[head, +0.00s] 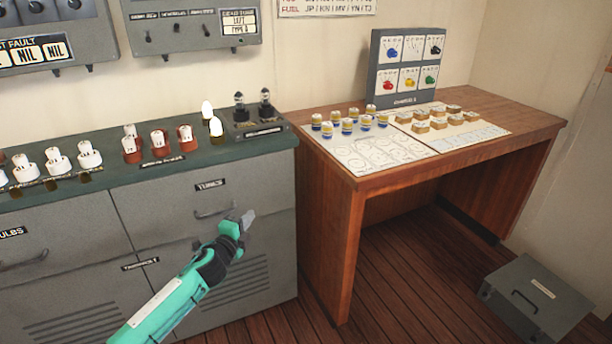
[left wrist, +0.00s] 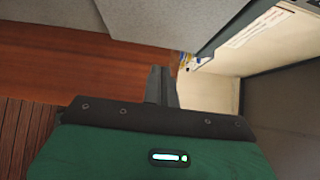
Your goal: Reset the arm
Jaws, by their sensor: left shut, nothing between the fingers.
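My left arm comes in from the bottom of the head view, and its gripper (head: 248,216) is in front of the grey cabinet (head: 270,225), near the drawer handle below the "TUBES" label. The gripper is shut and holds nothing. In the left wrist view the two dark fingers (left wrist: 161,88) are together, with the reddish-brown wooden desk side behind them to the left. How far the fingers are from the cabinet front is hard to tell. My right gripper does not show in either view.
The wooden desk (head: 524,118) to the right holds labelled sheets, several small jars and blocks, and an upright panel (head: 407,64). Bulbs and sockets stand on the cabinet's green top (head: 107,158). A grey box (head: 533,298) lies on the plank floor (head: 410,285), which is otherwise clear.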

